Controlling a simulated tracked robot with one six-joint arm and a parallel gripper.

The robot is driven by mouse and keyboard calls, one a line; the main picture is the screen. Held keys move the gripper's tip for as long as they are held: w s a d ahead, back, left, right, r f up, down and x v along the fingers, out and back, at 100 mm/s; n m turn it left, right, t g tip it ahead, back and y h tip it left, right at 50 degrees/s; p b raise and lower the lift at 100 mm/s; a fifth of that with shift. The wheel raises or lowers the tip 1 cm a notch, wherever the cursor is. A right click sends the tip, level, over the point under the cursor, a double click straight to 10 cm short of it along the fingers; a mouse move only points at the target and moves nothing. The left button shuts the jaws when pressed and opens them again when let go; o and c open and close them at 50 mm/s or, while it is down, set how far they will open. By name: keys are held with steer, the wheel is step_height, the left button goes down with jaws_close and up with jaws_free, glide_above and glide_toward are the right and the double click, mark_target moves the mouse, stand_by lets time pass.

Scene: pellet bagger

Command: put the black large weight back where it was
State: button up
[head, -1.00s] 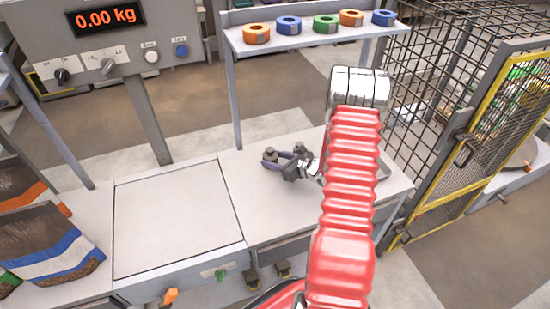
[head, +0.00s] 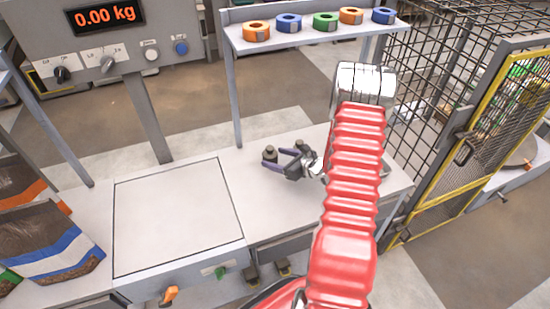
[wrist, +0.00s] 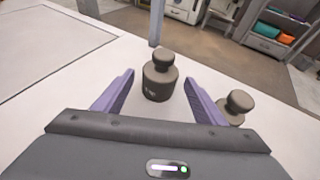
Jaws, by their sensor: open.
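A large dark weight (head: 269,153) with a knob top stands upright on the white bench, right of the scale plate. In the wrist view this weight (wrist: 160,80) is between the fingertips, with a gap on each side. My gripper (head: 279,159) is low over the bench, with its purple fingers spread; the wrist view shows its open jaws (wrist: 159,78) too. A second, smaller-looking dark weight (wrist: 237,105) stands just outside the right finger, partly hidden by it. In the head view my arm hides part of the bench behind the gripper.
The scale plate (head: 175,215) is bare and the display (head: 105,17) reads 0.00 kg. A shelf (head: 310,38) with several tape rolls stands behind the bench. A wire cage (head: 440,130) is at right; filled bags (head: 45,240) lie at left.

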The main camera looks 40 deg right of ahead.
steer(key=v, duration=1)
steer(key=shift+s+d+r, duration=0.1)
steer(key=shift+s+r, duration=0.1)
steer(key=shift+s, duration=0.1)
steer(key=shift+w+a+r, duration=0.2)
steer(key=shift+a+r, duration=0.05)
steer(key=shift+a, duration=0.05)
steer(key=s+a+r+n+g+y, duration=0.1)
steer(key=a+r+n+g+y, duration=0.1)
steer(key=a+r+n, duration=0.45)
steer(key=s+a+r+n+g+y, duration=0.1)
steer(key=a+r+n+g, duration=0.25)
steer(key=a, duration=0.65)
steer(key=a+r+n+g+y, duration=0.2)
steer(key=a+r+n, duration=0.35)
steer(key=a, duration=0.25)
steer(key=s+a+r+n+h, duration=0.3)
steer(key=s+r+n+h, duration=0.1)
steer(key=s+n, duration=0.3)
steer(key=s+a+r+n+h, duration=0.3)
steer(key=s+r+n, duration=0.4)
steer(key=n, duration=0.4)
steer(key=shift+s+a+r+h, duration=0.2)
steer(key=shift+s+a+h, duration=0.2)
steer(key=shift+s, duration=0.35)
